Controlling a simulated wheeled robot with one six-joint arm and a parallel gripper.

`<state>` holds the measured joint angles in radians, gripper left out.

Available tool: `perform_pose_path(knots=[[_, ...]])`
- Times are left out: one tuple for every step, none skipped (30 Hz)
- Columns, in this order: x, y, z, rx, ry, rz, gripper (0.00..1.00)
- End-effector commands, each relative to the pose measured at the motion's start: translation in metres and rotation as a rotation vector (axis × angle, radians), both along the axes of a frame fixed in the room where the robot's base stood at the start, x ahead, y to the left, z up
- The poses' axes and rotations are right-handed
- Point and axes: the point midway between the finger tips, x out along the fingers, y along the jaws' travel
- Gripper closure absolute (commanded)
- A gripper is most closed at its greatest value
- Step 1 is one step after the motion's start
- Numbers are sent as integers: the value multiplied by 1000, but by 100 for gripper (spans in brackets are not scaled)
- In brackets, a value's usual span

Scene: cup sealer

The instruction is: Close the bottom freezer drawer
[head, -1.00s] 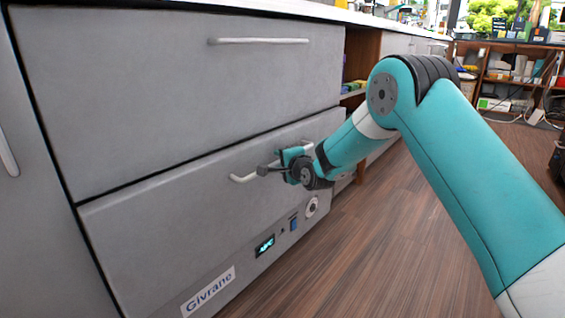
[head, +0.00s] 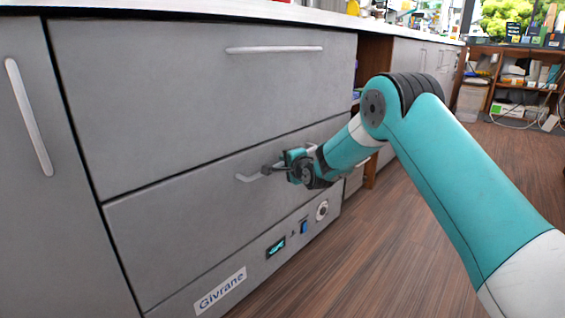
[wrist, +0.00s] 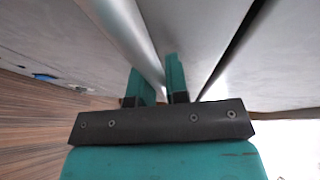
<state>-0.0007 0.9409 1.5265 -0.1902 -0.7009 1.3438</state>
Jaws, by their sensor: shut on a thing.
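The bottom drawer (head: 190,215) is a wide grey front below a larger upper drawer. Its front looks about flush with the upper one; I cannot tell whether a small gap remains. Its pale bar handle (head: 245,178) sits near the top and is partly hidden by my gripper (head: 268,168). In the wrist view the handle (wrist: 130,28) runs between the two teal fingers of my gripper (wrist: 160,82), which are shut on it. A dark seam lies to the right of the handle there.
The upper drawer (head: 200,105) has its own bar handle (head: 275,49). A tall grey door (head: 60,200) stands at left. A panel with a "Givrane" label (head: 220,290), a small display (head: 276,248) and a dial (head: 322,210) is below. The wooden floor (head: 400,260) at right is clear.

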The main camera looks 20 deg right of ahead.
Motion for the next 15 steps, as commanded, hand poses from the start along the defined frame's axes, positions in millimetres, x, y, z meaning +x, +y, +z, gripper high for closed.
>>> perform_pose_path(knots=[[2, 2, 2, 2, -6, 2, 100], [2, 2, 2, 2, -7, 2, 100], [2, 2, 2, 3, -6, 3, 76], [2, 2, 2, 3, -6, 3, 69], [2, 2, 2, 3, -6, 3, 62], [1, 2, 2, 2, -6, 2, 60], [1, 1, 2, 2, -6, 2, 60], [1, 1, 2, 2, -6, 1, 60], [1, 0, 2, 2, -5, 0, 60], [1, 0, 2, 2, -5, 0, 60], [1, 0, 2, 2, -5, 0, 60], [1, -1, 2, 2, -5, -1, 60], [1, -1, 2, 1, -4, -1, 60], [0, -1, 2, 1, -4, -1, 60], [-1, -1, 2, 1, -3, -1, 60]])
